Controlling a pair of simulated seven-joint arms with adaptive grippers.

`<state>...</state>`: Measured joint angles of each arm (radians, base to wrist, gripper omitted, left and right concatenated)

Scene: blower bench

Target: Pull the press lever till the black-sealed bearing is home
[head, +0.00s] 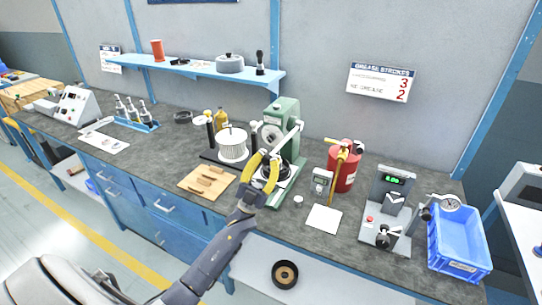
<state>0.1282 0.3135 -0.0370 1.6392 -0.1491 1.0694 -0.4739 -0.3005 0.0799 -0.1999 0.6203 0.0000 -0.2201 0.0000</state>
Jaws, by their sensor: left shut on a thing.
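The green arbor press (284,113) stands near the back middle of the bench. Its pale press lever (287,139) slopes down and left from the pivot on the press's right side. My left gripper (264,160), with yellow fingers, is shut on the lower end of this lever, in front of the press. Dark round parts (287,171) show low on the press behind the fingers. I cannot make out the black-sealed bearing or how deep it sits, as the gripper and lever cover part of that spot. My right gripper is not in view.
A white ribbed blower wheel (232,144) stands close left of the press. A wooden board (207,183) with tools lies in front of it.

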